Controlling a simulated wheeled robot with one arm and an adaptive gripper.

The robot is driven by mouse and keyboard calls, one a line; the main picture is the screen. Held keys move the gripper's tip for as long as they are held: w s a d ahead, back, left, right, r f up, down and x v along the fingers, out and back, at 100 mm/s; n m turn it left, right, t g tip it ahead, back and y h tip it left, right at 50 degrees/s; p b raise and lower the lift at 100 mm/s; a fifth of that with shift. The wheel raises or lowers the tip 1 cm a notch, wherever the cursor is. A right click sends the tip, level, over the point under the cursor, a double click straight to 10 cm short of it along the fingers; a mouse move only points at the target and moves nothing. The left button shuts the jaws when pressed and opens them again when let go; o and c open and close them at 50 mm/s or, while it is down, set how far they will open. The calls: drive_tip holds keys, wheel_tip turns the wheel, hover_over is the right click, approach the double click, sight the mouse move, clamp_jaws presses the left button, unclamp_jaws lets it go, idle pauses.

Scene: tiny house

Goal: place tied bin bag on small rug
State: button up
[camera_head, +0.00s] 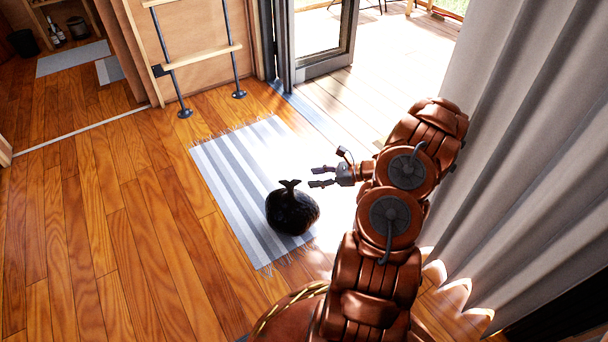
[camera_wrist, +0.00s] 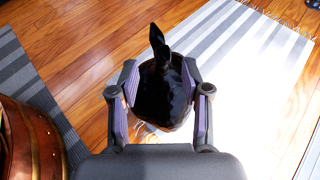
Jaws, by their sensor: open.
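The tied bin bag (camera_head: 292,212) is dark, glossy and round, with a knot sticking up. It stands upright on the near right part of the small rug (camera_head: 232,172), which is grey and white striped with fringed ends. My gripper (camera_head: 321,177) is to the right of the bag in the head view, its fingers spread and pointing left. In the wrist view the bag (camera_wrist: 163,95) shows between the open fingers (camera_wrist: 160,86), at the end of the sunlit rug (camera_wrist: 232,45). I cannot tell whether the fingers touch it; its lower part is hidden behind my gripper.
A grey curtain (camera_head: 535,150) hangs along the right. A ladder (camera_head: 203,58) stands at the back beside an open glass door (camera_head: 322,40). Another striped rug (camera_wrist: 30,85) lies at left in the wrist view. The wooden floor (camera_head: 110,220) to the left is clear.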

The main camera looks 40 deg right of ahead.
drive_tip(key=s+a+r+n+g, duration=0.2)
drive_tip(key=a+r+n+g, duration=0.3)
drive_tip(key=a, duration=0.4)
drive_tip(key=s+a+r+n+g+y, duration=0.1)
drive_tip(key=s+a+r+n+g, duration=0.1)
drive_tip(key=a+r+n, duration=0.45)
drive_tip(key=s+a+r+n+g, duration=0.35)
drive_tip(key=a+r, duration=0.35)
drive_tip(key=a, duration=0.4)
drive_tip(key=s+a+r+n+g+h, duration=0.4)
drive_tip(key=s+a+n, duration=0.3)
drive_tip(key=s, duration=0.4)
drive_tip(key=s+d+r+n+h, duration=0.1)
drive_tip(key=s+n+h, duration=0.2)
drive_tip(key=s, duration=0.3)
drive_tip(key=s+d+r+n+h, duration=0.2)
drive_tip(key=s+n, duration=0.1)
drive_tip(key=s, duration=0.3)
drive_tip(key=shift+d+t+h, duration=0.3)
drive_tip(key=shift+t+h, duration=0.05)
drive_tip(key=shift+h, duration=0.05)
drive_tip(key=shift+r, duration=0.2)
